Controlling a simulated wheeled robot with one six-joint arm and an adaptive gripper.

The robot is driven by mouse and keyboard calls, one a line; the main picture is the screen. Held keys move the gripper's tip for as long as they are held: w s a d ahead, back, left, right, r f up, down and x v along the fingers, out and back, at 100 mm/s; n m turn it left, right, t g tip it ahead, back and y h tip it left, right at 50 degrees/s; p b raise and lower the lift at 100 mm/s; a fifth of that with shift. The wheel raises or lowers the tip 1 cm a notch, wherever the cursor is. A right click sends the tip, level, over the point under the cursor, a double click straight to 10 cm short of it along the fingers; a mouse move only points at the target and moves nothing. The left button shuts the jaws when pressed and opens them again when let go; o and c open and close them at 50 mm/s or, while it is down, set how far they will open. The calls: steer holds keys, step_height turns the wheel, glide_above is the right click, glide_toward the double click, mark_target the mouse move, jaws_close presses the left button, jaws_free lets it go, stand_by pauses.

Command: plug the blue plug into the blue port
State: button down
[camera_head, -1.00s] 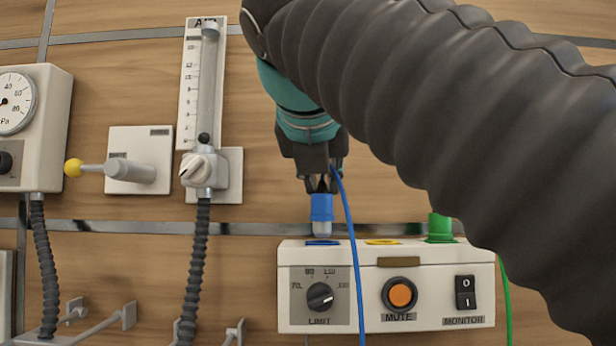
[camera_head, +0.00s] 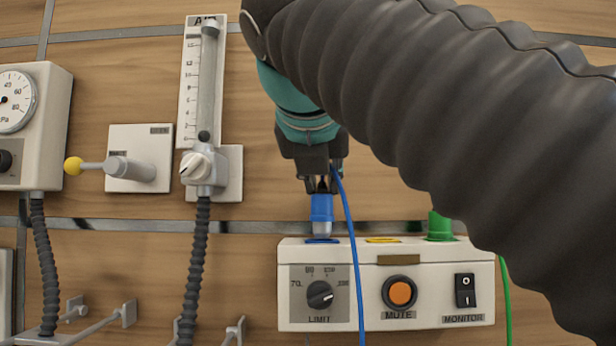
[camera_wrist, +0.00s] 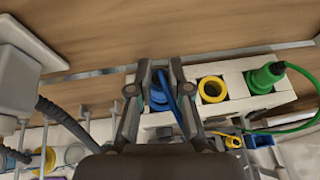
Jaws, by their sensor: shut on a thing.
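The blue plug (camera_head: 322,208) is upright with its pale tip down, right at the blue port (camera_head: 318,240) on top of the white monitor box (camera_head: 340,257). Whether the tip has entered the port or only stands over it, I cannot tell. My gripper (camera_head: 321,186) is shut on the upper part of the plug from above. In the wrist view my gripper's fingers (camera_wrist: 160,92) stand either side of the blue plug and port, which overlap there. A blue cable (camera_head: 352,240) runs from the plug down across the box front.
The yellow port (camera_head: 382,240) is empty beside the blue one. A green plug (camera_head: 440,226) with a green cable sits in the port on the right. An air flowmeter (camera_head: 206,110) and its dark hose stand on the wall at left. My arm covers the upper right.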

steer(key=shift+f, duration=1.1)
stand_by(2.2)
steer(key=c, duration=1)
jaws_free()
steer(key=shift+v, duration=6)
